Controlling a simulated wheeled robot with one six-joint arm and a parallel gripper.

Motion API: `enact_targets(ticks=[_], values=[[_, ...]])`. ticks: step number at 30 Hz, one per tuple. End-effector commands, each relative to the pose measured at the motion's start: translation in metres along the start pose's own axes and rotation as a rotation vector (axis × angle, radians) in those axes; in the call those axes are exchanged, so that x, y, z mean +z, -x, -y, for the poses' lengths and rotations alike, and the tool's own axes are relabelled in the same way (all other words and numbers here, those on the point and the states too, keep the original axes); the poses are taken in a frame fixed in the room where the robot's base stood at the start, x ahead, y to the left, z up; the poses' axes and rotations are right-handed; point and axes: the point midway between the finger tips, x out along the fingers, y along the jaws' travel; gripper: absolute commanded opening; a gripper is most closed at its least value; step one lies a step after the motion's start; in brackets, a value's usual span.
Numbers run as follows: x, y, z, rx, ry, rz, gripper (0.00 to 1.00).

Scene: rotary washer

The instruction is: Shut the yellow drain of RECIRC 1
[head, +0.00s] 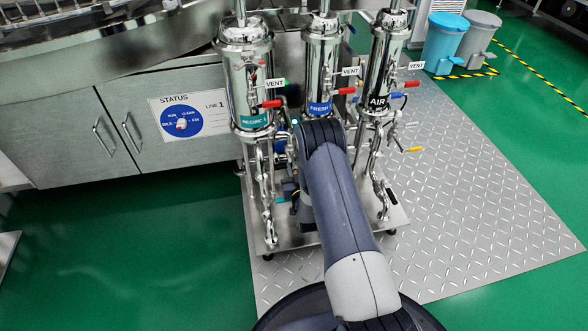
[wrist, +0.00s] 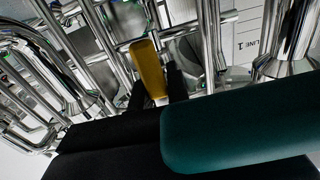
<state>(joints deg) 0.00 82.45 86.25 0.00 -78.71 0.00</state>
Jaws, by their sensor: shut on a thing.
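The RECIRC 1 housing (head: 247,75) is the left one of three polished steel filter housings in the head view, with a teal label (head: 254,120). In the wrist view a yellow lever handle (wrist: 148,68) stands between the black fingers of my gripper (wrist: 157,88). My gripper is shut on this handle. In the head view my arm hides most of my gripper and the handle it holds. No label beside the held handle is readable in the wrist view, and its valve body is hidden.
The FRESH housing (head: 321,70) and AIR housing (head: 383,70) stand to the right, with red and blue handles. Another yellow handle (head: 415,149) sticks out below AIR. A large teal rounded bar (wrist: 240,125) lies close to the wrist camera. Steel pipes crowd my gripper.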

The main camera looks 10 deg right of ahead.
Motion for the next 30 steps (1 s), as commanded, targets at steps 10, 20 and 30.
enact_targets(ticks=[10,20,30], values=[[0.0003,0.0003,-0.0008,0.000,0.026,0.000,0.00],[0.0002,0.0004,-0.0032,0.000,0.135,0.001,0.00],[0.0002,0.0003,-0.0031,0.000,0.133,0.001,0.30]])
